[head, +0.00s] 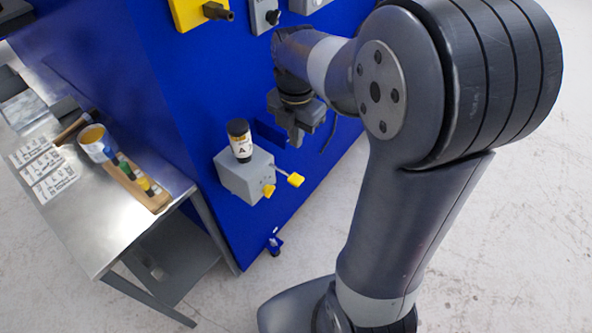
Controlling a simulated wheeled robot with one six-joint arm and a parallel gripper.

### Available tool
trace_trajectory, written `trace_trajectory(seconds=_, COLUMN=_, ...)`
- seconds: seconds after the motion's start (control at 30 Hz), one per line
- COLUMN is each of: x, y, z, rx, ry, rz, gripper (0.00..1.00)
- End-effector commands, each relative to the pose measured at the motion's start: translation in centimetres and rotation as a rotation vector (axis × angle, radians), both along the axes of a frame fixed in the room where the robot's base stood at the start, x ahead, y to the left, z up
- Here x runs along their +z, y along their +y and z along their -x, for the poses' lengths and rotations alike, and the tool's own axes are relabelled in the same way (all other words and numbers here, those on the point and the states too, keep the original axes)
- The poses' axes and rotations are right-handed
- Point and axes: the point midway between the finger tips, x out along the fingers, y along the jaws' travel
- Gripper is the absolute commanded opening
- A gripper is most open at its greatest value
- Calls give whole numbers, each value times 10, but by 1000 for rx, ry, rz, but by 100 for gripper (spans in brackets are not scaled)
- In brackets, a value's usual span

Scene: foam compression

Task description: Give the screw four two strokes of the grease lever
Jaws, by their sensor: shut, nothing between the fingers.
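In the head view a grey grease box (247,178) sits on the blue machine wall. A black-capped cartridge (239,141) with a white label "A" stands upright on it. A short lever with a yellow end (295,179) sticks out at its right. A second yellow part (268,190) is on its front. My gripper (297,138) is shut and empty, above the lever and apart from it. My arm crosses the right half of the view. The screw is not clearly visible.
A metal table (110,225) on the left holds label sheets (45,170), a yellow-filled cup (95,142) and a wooden rack (137,187) with several small coloured items. A yellow switch box (190,12) and grey control boxes are high on the blue panel. Floor right is clear.

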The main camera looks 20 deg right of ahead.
Motion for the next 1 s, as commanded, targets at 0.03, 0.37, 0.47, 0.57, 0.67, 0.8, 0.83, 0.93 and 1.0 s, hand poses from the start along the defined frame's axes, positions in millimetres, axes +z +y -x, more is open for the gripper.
trace_trajectory(seconds=0.03, x=-6, y=0, z=1, rx=0, ry=4, rz=0, gripper=0)
trace_trajectory(seconds=0.37, x=-74, y=0, z=1, rx=-1, ry=7, rz=0, gripper=0)
trace_trajectory(seconds=0.47, x=-94, y=0, z=2, rx=-1, ry=6, rz=0, gripper=0)
trace_trajectory(seconds=0.57, x=-109, y=0, z=1, rx=-1, ry=5, rz=0, gripper=0)
trace_trajectory(seconds=0.67, x=-120, y=0, z=1, rx=-1, ry=4, rz=0, gripper=0)
trace_trajectory(seconds=0.8, x=-129, y=0, z=0, rx=-1, ry=1, rz=0, gripper=0)
trace_trajectory(seconds=0.83, x=-130, y=0, z=0, rx=-1, ry=0, rz=0, gripper=0)
trace_trajectory(seconds=0.93, x=-132, y=0, z=0, rx=-1, ry=0, rz=0, gripper=0)
trace_trajectory(seconds=1.0, x=-132, y=0, z=0, rx=-1, ry=0, rz=0, gripper=0)
